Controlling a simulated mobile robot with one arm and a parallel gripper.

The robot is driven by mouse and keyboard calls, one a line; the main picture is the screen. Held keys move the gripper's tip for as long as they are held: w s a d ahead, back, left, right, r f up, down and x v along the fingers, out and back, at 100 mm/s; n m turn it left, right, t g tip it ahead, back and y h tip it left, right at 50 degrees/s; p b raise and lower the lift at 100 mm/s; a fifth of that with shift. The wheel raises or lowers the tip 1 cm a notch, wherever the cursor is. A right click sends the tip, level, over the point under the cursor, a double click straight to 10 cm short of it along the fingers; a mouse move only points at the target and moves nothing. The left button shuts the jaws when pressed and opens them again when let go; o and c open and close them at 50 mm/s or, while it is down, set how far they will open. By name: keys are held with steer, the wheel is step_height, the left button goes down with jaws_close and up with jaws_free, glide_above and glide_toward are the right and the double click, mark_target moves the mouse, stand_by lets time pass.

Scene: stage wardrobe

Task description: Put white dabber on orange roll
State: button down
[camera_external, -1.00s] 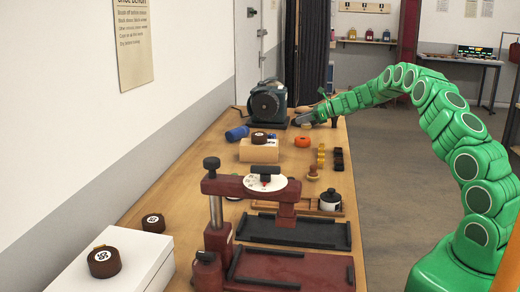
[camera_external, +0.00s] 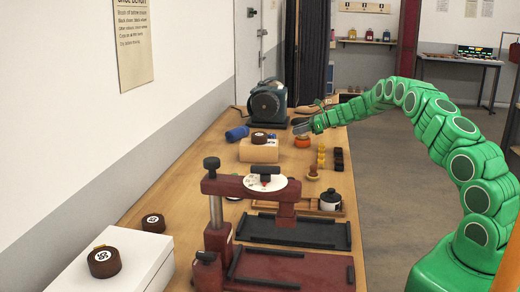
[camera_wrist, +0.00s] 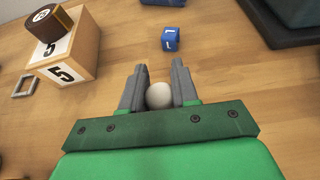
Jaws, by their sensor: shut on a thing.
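The white dabber (camera_wrist: 159,96) shows as a pale rounded top between the two fingers in the wrist view. My gripper (camera_wrist: 158,88) is shut on it. In the external view my gripper (camera_external: 300,129) is right above the orange roll (camera_external: 303,142), which lies on the bench. A small part of the dabber seems to show between the fingers and the roll; I cannot tell whether it touches the roll. The roll is hidden in the wrist view.
A wooden block (camera_external: 259,151) with a brown roll (camera_external: 260,137) on top stands left of the orange roll. Small yellow pieces (camera_external: 321,157) and a wooden stamp (camera_external: 313,172) stand nearer the camera.

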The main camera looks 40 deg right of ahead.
steer(key=c, duration=0.8)
jaws_free()
steer(key=shift+f, duration=0.1)
steer(key=shift+c, duration=0.2)
steer(key=shift+s+d+r, duration=0.15)
steer(key=shift+d+r, duration=0.05)
steer(key=shift+r, duration=0.05)
steer(key=v, duration=1.1)
steer(key=shift+s, duration=0.2)
